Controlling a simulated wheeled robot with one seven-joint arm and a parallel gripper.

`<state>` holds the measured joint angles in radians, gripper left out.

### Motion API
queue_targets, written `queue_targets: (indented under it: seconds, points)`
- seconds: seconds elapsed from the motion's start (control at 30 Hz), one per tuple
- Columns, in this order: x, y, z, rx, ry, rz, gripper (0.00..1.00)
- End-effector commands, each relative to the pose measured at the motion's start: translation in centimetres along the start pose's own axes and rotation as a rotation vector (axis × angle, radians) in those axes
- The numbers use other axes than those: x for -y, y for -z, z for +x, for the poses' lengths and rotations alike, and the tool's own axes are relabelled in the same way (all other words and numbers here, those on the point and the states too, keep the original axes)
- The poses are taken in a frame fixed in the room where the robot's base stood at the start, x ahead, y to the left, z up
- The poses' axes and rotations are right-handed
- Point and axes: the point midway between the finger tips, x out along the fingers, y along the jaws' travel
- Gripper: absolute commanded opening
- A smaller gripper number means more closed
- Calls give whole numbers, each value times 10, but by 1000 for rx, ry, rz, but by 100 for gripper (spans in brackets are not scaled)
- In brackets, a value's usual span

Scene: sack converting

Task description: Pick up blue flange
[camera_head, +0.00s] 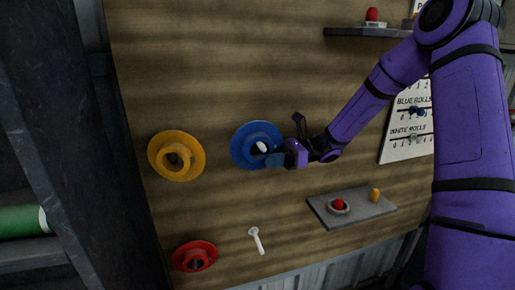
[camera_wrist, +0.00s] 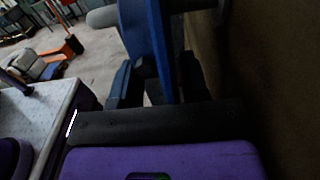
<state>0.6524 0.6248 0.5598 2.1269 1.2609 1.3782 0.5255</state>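The blue flange (camera_head: 243,138) hangs on a white peg (camera_head: 262,147) on the wooden board, with the peg's end showing through its hub. My gripper (camera_head: 290,156) is at the flange's lower right side in the head view. In the wrist view the blue flange (camera_wrist: 152,38) is seen edge-on and runs down between my two dark fingers (camera_wrist: 160,82). A pale gap shows between the left finger and the flange, so the fingers look open around its rim. Contact on the right finger is hard to tell.
A yellow flange (camera_head: 159,157) hangs left and a red flange (camera_head: 181,257) lower left. An empty white peg (camera_head: 257,240) sticks out below. A grey panel (camera_head: 360,214) with a red button is lower right. A shelf (camera_head: 365,32) and counter sign (camera_head: 397,149) are at right.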

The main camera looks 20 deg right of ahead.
Motion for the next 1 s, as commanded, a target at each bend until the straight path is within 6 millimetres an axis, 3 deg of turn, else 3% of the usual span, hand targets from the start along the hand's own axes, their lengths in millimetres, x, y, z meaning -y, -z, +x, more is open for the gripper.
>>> queue_targets:
  seconds: [0.03,0.17,0.67,1.0]
  points:
    - [0,0,0,0,0,0,30]
    - [0,0,0,0,0,0,0]
    - [1,-3,0,2,-1,-2,0]
    - [6,-26,4,1,-6,-4,0]
